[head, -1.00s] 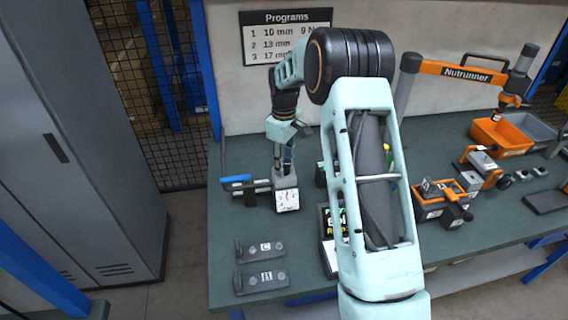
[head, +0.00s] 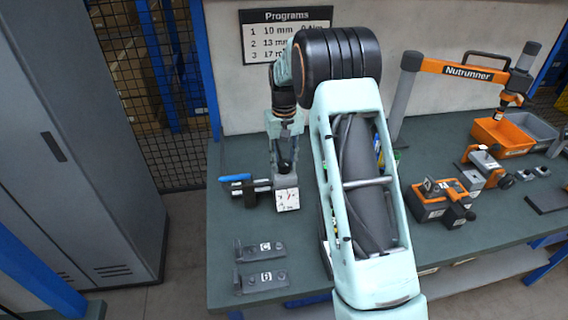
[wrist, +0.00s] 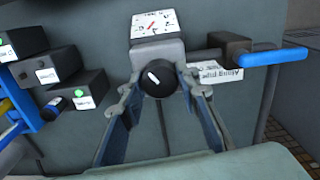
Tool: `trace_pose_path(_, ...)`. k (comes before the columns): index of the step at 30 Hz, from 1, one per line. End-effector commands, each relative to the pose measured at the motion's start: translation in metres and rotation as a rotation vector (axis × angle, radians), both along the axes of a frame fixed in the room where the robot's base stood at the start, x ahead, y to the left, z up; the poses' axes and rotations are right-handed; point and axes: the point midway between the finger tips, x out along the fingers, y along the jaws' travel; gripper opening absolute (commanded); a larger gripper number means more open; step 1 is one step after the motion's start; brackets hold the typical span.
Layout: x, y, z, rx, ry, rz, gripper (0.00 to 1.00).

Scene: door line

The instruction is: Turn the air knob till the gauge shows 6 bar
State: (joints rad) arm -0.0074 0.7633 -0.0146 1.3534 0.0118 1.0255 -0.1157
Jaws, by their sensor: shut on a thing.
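The black air knob (wrist: 157,80) sits below the gauge block in the wrist view, its white mark tilted to the upper left. My gripper (wrist: 160,86) has its two fingers on either side of the knob and is shut on it. The square white gauge (wrist: 153,24) is just above, with a red needle; its numbers are too small to read. In the head view the gauge (head: 287,199) stands at the left of the bench, and my gripper (head: 284,167) is right behind it.
A blue lever (wrist: 275,57) on a dark pipe is beside the gauge, with a printed tag (wrist: 215,72) below it. Dark boxes with green lights (wrist: 52,65) stand on the other side. Two dark brackets (head: 260,266) lie in front; a nutrunner arm (head: 468,72) is farther right.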

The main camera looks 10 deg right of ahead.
Motion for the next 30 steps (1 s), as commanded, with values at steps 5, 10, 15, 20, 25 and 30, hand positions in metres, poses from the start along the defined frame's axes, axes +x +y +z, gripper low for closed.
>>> trace_pose_path(5, 0.0008, -0.0001, 0.0007, -0.001, -0.003, -0.163, 0.06)
trace_pose_path(10, 0.0009, 0.0003, 0.0009, -0.001, -0.003, -0.307, 0.06)
trace_pose_path(15, 0.0009, -0.0001, 0.0010, 0.000, -0.003, -0.426, 0.06)
trace_pose_path(20, 0.0009, -0.0003, 0.0012, 0.000, -0.003, -0.503, 0.06)
trace_pose_path(25, 0.0010, -0.0001, 0.0012, 0.000, -0.003, -0.554, 0.06)
trace_pose_path(30, 0.0010, -0.0001, 0.0013, 0.000, -0.004, -0.575, 0.06)
